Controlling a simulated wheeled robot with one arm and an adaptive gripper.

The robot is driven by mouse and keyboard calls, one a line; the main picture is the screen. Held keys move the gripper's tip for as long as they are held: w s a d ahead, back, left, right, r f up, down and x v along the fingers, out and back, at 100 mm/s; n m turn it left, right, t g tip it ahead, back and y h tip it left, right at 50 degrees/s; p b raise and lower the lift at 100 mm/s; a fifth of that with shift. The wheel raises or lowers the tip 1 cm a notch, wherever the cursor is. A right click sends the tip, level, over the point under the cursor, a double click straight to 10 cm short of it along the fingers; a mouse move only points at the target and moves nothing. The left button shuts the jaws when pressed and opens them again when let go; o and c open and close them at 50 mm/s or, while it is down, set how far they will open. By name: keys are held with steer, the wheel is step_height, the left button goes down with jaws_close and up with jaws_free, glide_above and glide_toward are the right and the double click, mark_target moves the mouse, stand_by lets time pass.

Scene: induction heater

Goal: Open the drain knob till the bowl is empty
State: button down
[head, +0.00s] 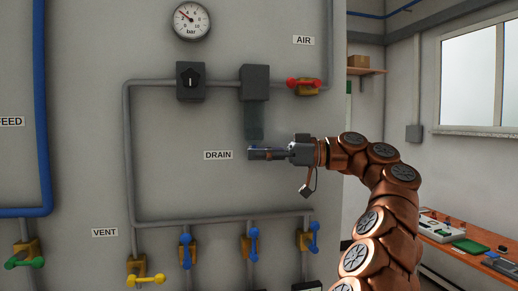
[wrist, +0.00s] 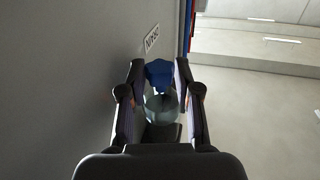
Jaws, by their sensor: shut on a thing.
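The filter bowl (head: 254,122) is a translucent, dark greenish cylinder hanging under a dark grey block (head: 255,82) on the wall pipe. My gripper (head: 268,154) is just below the bowl, beside the DRAIN label (head: 218,155). In the wrist view my gripper (wrist: 161,85) has its two fingers on either side of the blue drain knob (wrist: 159,73) and is shut on it. The clear round bowl bottom (wrist: 161,107) shows between the fingers. In the head view the fingers mostly hide the knob. I cannot tell whether liquid is in the bowl.
A gauge (head: 191,21) and a black regulator knob (head: 190,82) are at upper left. A red-handled AIR valve (head: 303,83) is right of the block. Several blue-handled valves sit on the lower pipe (head: 220,219). A workbench (head: 470,245) stands at right.

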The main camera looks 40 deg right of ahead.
steer(key=shift+r, duration=0.1)
steer(key=c, duration=0.8)
jaws_free()
